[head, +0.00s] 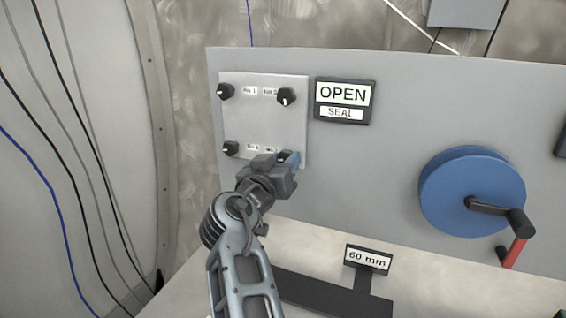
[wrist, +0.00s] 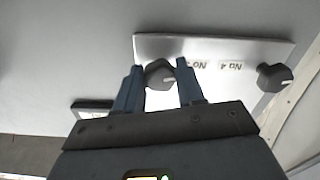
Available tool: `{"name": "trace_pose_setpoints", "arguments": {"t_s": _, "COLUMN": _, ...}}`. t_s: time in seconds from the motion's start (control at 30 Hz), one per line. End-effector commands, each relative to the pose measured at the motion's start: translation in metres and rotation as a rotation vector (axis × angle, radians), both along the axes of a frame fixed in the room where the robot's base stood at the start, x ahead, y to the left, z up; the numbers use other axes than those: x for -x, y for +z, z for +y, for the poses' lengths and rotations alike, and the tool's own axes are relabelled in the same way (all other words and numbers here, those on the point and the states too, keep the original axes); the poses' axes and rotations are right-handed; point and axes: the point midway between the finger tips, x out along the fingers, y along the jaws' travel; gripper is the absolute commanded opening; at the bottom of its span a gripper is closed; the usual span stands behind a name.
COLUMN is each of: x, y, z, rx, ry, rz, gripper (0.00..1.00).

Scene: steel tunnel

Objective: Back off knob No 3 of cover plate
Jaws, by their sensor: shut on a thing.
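The light grey cover plate (head: 262,122) is on the upright grey panel, with a black knob near each corner. Knob No 1 (head: 225,91) is top left, knob No 2 (head: 286,96) top right and knob No 4 (head: 230,148) bottom left. My gripper (head: 290,159) covers the bottom right corner and hides knob No 3 in the head view. In the wrist view, upside down, my gripper (wrist: 160,78) has its blue fingers on both sides of knob No 3 (wrist: 159,74), shut on it. The right finger partly covers its label. Knob No 4 (wrist: 273,77) shows at right.
An "OPEN / SEAL" sign (head: 343,101) is just right of the plate. A "60 mm" sign (head: 368,259) is below. Cables (head: 60,150) run down the left wall.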

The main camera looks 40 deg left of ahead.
Motion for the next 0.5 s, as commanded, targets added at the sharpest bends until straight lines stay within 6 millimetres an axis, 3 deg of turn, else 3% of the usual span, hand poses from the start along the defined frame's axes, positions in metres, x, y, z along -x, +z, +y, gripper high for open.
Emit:
{"name": "trace_pose_setpoints", "arguments": {"t_s": 0.27, "x": 0.0002, "y": -0.0013, "z": 0.0001, "rx": 0.105, "ry": 0.001, "rz": -0.027, "gripper": 0.08}}
{"name": "trace_pose_setpoints", "arguments": {"t_s": 0.5, "x": -0.0003, "y": -0.0014, "z": -0.0007, "rx": 0.299, "ry": 0.0, "rz": -0.073, "gripper": 0.08}}
